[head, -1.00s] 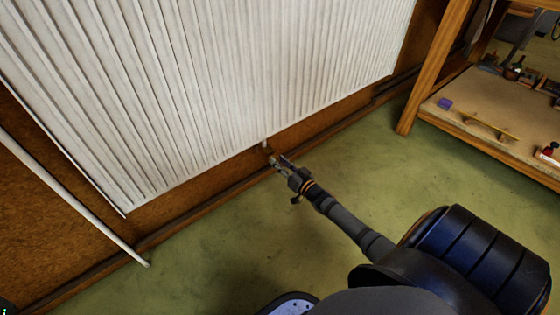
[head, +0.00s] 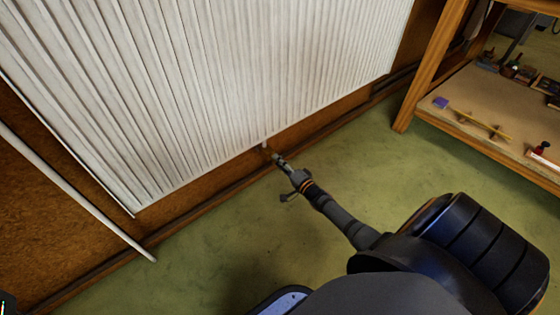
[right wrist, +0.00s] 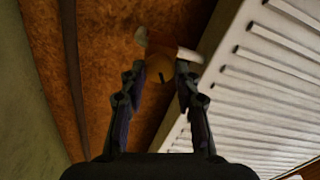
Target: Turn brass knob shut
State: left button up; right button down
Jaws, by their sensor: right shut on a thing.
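The brass knob (right wrist: 162,74) sits on a pale pipe fitting under the white ribbed radiator (head: 230,80), close to the brown wall. My right gripper (head: 275,156) reaches it at the radiator's lower edge, and hides most of it in the head view. In the right wrist view my right gripper (right wrist: 160,70) has one finger on each side of the knob and is shut on it. A dark slot or mark shows on the knob's face.
A white pipe (head: 80,195) slants along the wall at left. A wooden shelf unit (head: 490,130) with small objects stands at right. The green floor (head: 340,140) between is clear. A dark skirting pipe runs along the wall's foot.

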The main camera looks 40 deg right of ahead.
jog(key=shift+f+m+p, duration=0.1)
jog(key=shift+m+p, duration=0.6)
jog(key=shift+m, duration=2.2)
jog(key=c, duration=1)
grip_release()
jog(key=s, duration=1.2)
jog(key=shift+d, duration=0.45)
